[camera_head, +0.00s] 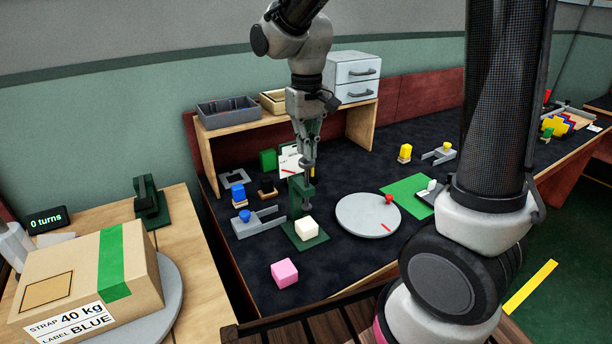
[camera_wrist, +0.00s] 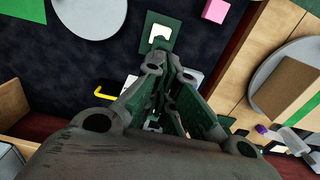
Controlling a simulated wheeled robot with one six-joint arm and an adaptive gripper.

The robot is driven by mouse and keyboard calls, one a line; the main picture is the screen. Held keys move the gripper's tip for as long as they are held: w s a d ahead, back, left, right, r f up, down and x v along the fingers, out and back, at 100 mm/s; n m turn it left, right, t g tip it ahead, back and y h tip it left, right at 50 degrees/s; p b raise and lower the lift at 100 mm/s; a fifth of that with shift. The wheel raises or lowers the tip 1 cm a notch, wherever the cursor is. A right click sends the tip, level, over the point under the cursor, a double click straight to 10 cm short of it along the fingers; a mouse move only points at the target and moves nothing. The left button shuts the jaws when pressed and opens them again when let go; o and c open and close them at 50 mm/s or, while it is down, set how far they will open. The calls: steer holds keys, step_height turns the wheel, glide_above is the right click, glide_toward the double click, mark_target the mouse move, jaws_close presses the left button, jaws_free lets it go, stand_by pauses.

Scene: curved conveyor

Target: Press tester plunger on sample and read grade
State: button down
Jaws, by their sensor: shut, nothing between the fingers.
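The tester (camera_head: 299,198) is a dark green stand on a green base plate, standing on the dark bench. A white cube, the sample (camera_head: 306,228), sits on the plate; it also shows in the wrist view (camera_wrist: 160,34). My gripper (camera_head: 308,166) is shut and empty, pointing down over the top of the tester, behind and above the sample. Its fingers fill the middle of the wrist view (camera_wrist: 168,78) and hide most of the tester. The plunger is partly hidden, and I cannot tell whether the fingers touch it. A white card (camera_head: 289,163) stands behind the tester; its writing is too small to read.
A pink cube (camera_head: 284,273) lies in front of the tester. A grey disc (camera_head: 367,224) is to its right, and a grey fixture with a blue knob (camera_head: 245,216) to its left. A wooden shelf (camera_head: 358,124) with trays stands behind. A carton (camera_head: 86,281) is at lower left.

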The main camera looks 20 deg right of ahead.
mark_target(307, 186)
steer(key=shift+f, duration=3.55)
steer(key=shift+r, duration=4.45)
steer(key=shift+s, duration=0.1)
steer(key=s+d+r+m+t, duration=0.1)
steer(key=s+d+r+t, duration=0.1)
steer(key=s+d, duration=0.5)
steer(key=s+d+r+m+t, duration=0.1)
steer(key=s+d+r+t, duration=0.1)
steer(key=s+d+r, duration=0.3)
steer(key=s+d, duration=0.3)
steer(key=s, duration=0.3)
steer(key=shift+s, duration=0.4)
